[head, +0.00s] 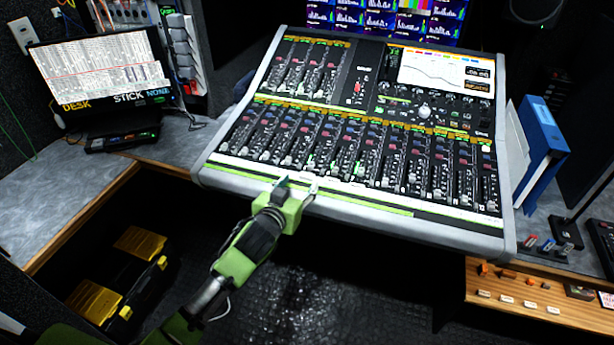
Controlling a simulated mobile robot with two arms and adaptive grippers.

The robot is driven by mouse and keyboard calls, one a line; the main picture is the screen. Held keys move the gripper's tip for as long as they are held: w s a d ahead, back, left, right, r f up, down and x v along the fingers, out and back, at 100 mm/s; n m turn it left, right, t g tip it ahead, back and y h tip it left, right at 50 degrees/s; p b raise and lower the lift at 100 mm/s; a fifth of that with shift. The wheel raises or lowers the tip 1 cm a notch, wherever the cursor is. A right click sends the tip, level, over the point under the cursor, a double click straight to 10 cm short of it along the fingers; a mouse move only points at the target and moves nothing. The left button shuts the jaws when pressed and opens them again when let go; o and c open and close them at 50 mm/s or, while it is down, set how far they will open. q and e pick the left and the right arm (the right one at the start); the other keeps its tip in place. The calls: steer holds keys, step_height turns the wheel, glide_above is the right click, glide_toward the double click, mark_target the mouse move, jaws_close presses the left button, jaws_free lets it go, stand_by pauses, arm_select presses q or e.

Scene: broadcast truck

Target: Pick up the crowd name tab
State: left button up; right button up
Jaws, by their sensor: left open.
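My left gripper (298,185) is open at the front edge of the mixing console (350,207). Its two fingertips are apart and reach over the pale strip below the faders. A small pale patch shows between the fingertips, but I cannot tell whether it is a tab or part of the strip. Several small white tabs (507,299) sit in the wooden drawer (515,318) at the lower right, far from the gripper. Their lettering is too small to read, so I cannot tell which tab is the crowd name tab. My right gripper is not in view.
A laptop (100,70) stands on the grey counter (50,200) at the left. A black case with yellow latches (95,300) is on the floor below. A blue binder (540,150) stands right of the console. The dark floor in front is open.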

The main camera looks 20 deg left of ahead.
mark_target(307, 174)
arm_select(q)
steer(key=x, duration=0.4)
steer(key=shift+w+d, duration=0.1)
steer(key=shift+d, duration=0.05)
steer(key=c, duration=0.9)
steer(key=shift+c, duration=0.2)
steer(key=shift+r, duration=0.15)
